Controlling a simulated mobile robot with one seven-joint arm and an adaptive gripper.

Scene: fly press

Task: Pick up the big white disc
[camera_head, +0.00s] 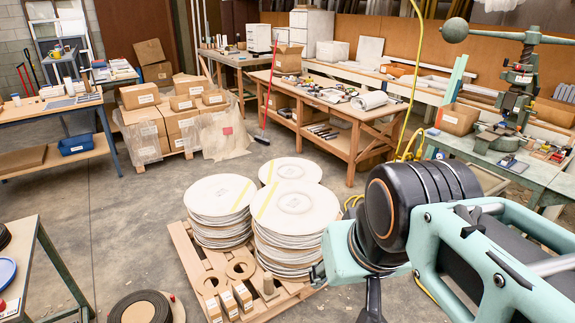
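Big white discs lie flat in three stacks on a wooden pallet (187,250) on the floor. The left stack's top disc (220,194) and the front right stack's top disc (296,207) each carry a yellow stripe. The back stack's top disc (290,170) also has a yellow stripe and is partly covered by the front one. My teal and black arm comes in from the right. My gripper (368,300) is at its end, low and just right of the front right stack, mostly hidden by my own wrist and cut by the bottom edge. Its opening does not show.
Wooden rings (240,267) and small labelled blocks (227,301) sit on the pallet's front. A dark round coil (140,307) lies on the floor at bottom left. A workbench (335,115) stands behind, a green press (515,95) at right.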

